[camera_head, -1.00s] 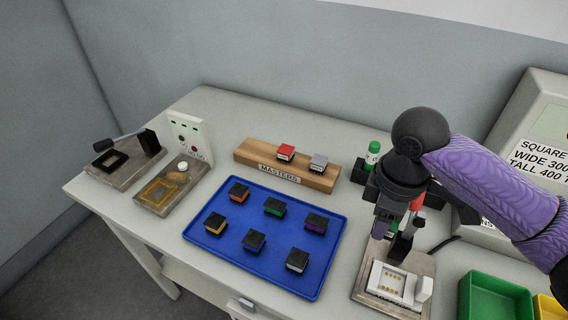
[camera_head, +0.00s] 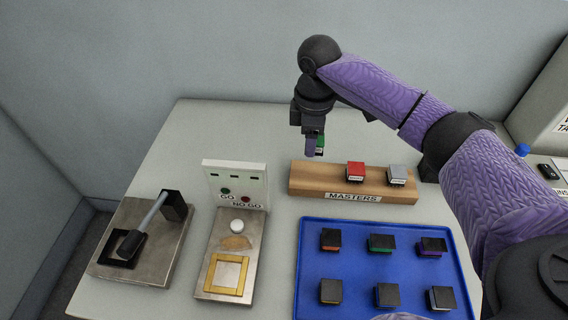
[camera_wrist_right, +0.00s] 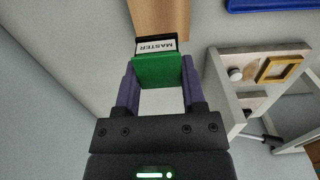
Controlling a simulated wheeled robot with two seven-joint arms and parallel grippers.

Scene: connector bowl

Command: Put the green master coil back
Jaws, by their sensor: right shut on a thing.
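The green master coil (camera_wrist_right: 157,69) is between the fingers of my right gripper (camera_wrist_right: 157,90), which is shut on it. Its white MASTER label faces the camera in the right wrist view. In the head view the green coil (camera_head: 320,144) hangs from my right gripper (camera_head: 313,143), above or just behind the left end of the wooden MASTERS rack (camera_head: 310,181). I cannot tell whether the coil touches the rack. A red master (camera_head: 356,171) and a grey master (camera_head: 397,174) sit on the rack to the right. The rack's left part looks empty. My left gripper is out of view.
A blue tray (camera_head: 302,232) with several black-topped coils lies in front of the rack. The GO/NO GO gauge panel (camera_head: 236,182) stands to the left, with a lever fixture (camera_head: 143,240) beyond it. The table behind the rack is clear.

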